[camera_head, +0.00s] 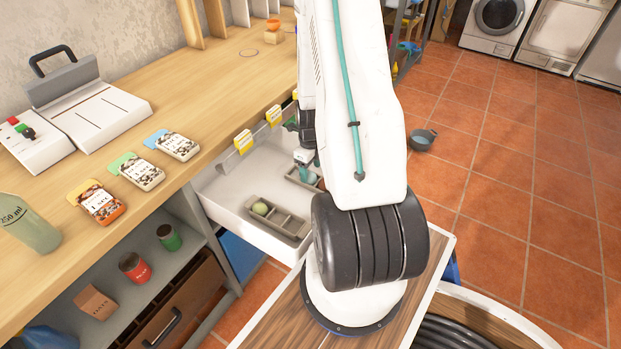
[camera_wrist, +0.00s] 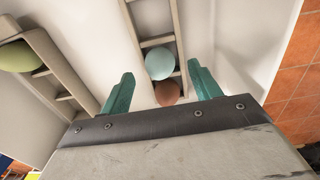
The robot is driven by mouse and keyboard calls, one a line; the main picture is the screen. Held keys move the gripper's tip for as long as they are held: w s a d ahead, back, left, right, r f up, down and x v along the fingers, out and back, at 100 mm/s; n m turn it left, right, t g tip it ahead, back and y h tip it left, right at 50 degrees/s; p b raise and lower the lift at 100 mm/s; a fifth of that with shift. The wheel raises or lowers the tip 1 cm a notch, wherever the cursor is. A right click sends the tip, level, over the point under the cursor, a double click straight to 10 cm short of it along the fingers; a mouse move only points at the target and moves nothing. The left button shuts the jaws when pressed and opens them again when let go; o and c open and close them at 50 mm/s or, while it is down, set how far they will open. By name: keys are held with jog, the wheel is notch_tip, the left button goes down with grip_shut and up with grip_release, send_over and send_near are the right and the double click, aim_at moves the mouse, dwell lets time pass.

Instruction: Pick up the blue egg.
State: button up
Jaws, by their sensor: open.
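The blue egg (camera_wrist: 159,63) sits in a narrow grey compartment tray (camera_wrist: 148,42) in the wrist view. A brown egg (camera_wrist: 167,93) lies right beside it, on the side closer to my gripper's palm. My gripper (camera_wrist: 161,69) is open, with one green finger on each side of the blue egg's line and nothing held. I cannot tell how far above the egg the fingertips are. In the head view my gripper (camera_head: 306,167) is down inside the open white drawer (camera_head: 222,190), over the farther tray, and mostly hides the eggs there.
A second grey tray (camera_head: 287,226) with a pale green egg (camera_head: 260,208) lies nearer in the drawer; that egg also shows in the wrist view (camera_wrist: 16,57). The drawer walls surround both trays.

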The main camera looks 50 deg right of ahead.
jog(key=shift+f, duration=0.9)
jog(key=shift+c, duration=0.3)
jog(key=c, duration=0.7)
jog(key=shift+o, duration=0.2)
jog(key=shift+r, duration=0.1)
